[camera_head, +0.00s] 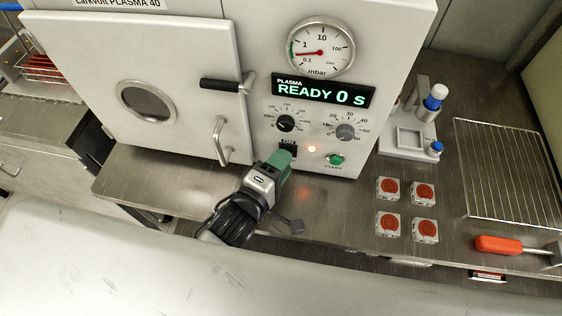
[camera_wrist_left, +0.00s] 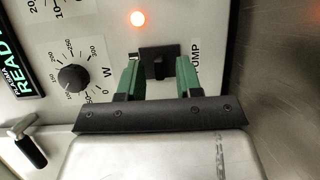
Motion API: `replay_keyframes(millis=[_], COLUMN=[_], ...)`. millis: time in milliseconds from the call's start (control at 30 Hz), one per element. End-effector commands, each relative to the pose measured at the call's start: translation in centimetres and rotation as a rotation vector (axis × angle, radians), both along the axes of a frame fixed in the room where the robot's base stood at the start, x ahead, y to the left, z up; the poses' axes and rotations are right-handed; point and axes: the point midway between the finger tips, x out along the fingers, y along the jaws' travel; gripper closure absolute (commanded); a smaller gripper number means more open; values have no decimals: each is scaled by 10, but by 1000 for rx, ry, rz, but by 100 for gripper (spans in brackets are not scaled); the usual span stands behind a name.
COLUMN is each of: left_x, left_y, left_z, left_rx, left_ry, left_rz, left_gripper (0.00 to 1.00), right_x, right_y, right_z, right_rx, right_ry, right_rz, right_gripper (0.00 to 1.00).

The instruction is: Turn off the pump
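The pump switch (camera_head: 288,148) is a small black switch low on the front panel of the plasma machine (camera_head: 190,50). In the left wrist view the switch (camera_wrist_left: 159,58) has a short black lever, with a partly hidden label ending in "UMP" or "OMP" beside it. My left gripper (camera_head: 284,158) is right in front of the switch. In the left wrist view its green fingers (camera_wrist_left: 158,70) are apart, one on each side of the lever, with nothing held between them. I cannot tell whether they touch the switch. My right gripper is not in view.
An orange-red indicator light (camera_head: 312,148) glows beside the switch. A green start button (camera_head: 335,159), two knobs (camera_head: 346,132) and a display (camera_head: 323,91) reading "READY 0 S" are close by. Red-topped blocks (camera_head: 388,188), a wire rack (camera_head: 510,170) and a screwdriver (camera_head: 497,245) lie right.

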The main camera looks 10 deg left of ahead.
Motion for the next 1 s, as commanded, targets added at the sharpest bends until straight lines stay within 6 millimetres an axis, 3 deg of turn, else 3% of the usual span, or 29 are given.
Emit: replay_keyframes(millis=[33,200,233,433,800,1000], left_x=[0,0,0,0,2,2], left_y=[0,0,0,0,0,0], left_z=[0,0,0,-3,-20,-18], left_rx=[0,0,0,-2,-2,-1], left_ry=[0,0,0,-14,-284,-368], left_rz=[0,0,0,-1,-1,1], left_gripper=[73,99,100,100,100,100], right_x=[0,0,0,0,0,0], right_y=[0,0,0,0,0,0], right_z=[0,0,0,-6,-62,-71], right_rx=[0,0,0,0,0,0], right_ry=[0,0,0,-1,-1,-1], right_rz=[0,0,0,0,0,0], right_gripper=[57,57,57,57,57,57])
